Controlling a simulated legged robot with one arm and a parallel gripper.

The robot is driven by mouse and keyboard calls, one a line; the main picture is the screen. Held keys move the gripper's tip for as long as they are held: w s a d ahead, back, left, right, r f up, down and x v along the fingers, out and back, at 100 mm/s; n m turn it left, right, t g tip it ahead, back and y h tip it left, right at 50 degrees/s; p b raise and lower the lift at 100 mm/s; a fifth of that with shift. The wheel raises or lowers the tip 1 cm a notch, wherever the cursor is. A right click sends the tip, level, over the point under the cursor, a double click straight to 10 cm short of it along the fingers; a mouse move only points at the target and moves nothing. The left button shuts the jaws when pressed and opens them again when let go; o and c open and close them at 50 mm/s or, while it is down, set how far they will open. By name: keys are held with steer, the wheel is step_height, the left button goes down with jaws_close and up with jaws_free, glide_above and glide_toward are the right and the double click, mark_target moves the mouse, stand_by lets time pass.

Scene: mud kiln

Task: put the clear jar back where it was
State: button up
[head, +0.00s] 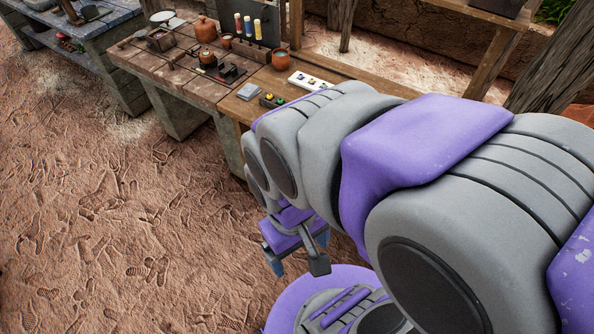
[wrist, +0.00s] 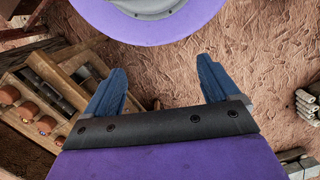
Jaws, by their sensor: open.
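I cannot make out a clear jar in either view. My gripper (head: 297,267) hangs low beside my purple base in the head view, over the dirt floor and well apart from the worktops. In the wrist view my gripper (wrist: 162,68) has its two blue fingers spread wide, with nothing between them but bare ground. My arm hides part of the wooden table (head: 345,68) in the head view, so anything behind it is hidden.
A brick counter (head: 140,60) bears a clay pot (head: 206,31) and small bottles (head: 248,27). A clay cup (head: 280,60) and white strip (head: 310,82) are nearby. Clay pots on a shelf (wrist: 45,124) show in the wrist view. Open dirt floor (head: 110,220) lies left.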

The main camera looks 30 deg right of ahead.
steer(key=w+d+f+t+h, duration=0.25)
steer(key=w+d+f, duration=0.45)
steer(key=w+d, duration=0.65)
steer(key=w+d+f+t+h, duration=0.1)
steer(key=w+d+f+t, duration=0.4)
steer(key=w+d, duration=0.8)
steer(key=w+d+f+n+t+y+p, duration=0.1)
steer(key=w+d+f+t, duration=0.1)
steer(key=d+f+t, duration=0.35)
steer(key=w+d+f+t+y, duration=0.1)
steer(key=d+f+t+y, duration=0.15)
steer(key=f, duration=0.65)
steer(key=s+d+m+t+h, duration=0.1)
steer(key=s+m+t+h, duration=0.1)
steer(key=s+t, duration=0.2)
steer(key=w, duration=0.4)
steer(key=w+d+b, duration=0.1)
steer(key=w, duration=0.7)
steer(key=shift+d+b, duration=0.35)
steer(key=shift+d, duration=0.05)
steer(key=w+b, duration=0.1)
steer(key=w, duration=0.3)
steer(key=shift+w+a, duration=0.1)
steer(key=shift+a, duration=0.05)
steer(key=shift+w+m+h+b, duration=0.3)
steer(key=shift+w, duration=0.25)
